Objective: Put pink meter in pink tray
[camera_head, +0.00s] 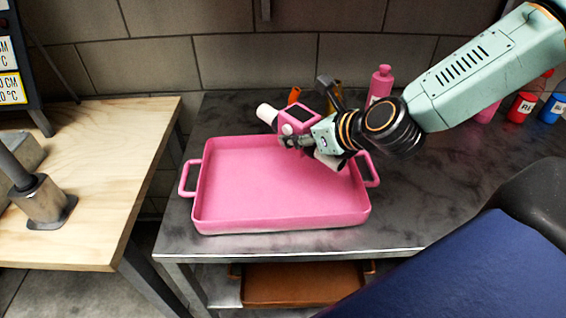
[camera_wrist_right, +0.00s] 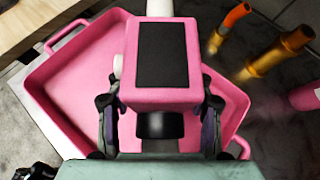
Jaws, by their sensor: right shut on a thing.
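The pink meter (camera_head: 297,116) is a small pink box with a dark screen and white end pieces. My right gripper (camera_head: 300,141) is shut on it and holds it over the back right part of the pink tray. In the right wrist view the meter (camera_wrist_right: 168,60) sits between the two fingers of the gripper (camera_wrist_right: 162,125). The pink tray (camera_head: 275,190) is shallow, with a handle at each end, and lies empty on the dark table. It also shows behind the meter in the right wrist view (camera_wrist_right: 75,85). My left gripper is not in view.
A pink bottle (camera_head: 381,84) stands behind the tray, near orange and yellow fittings (camera_wrist_right: 270,50). Red (camera_head: 524,104) and blue (camera_head: 552,107) bottles stand at the right. A wooden table (camera_head: 90,190) is at the left. A brown tray (camera_head: 300,284) is on the shelf below.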

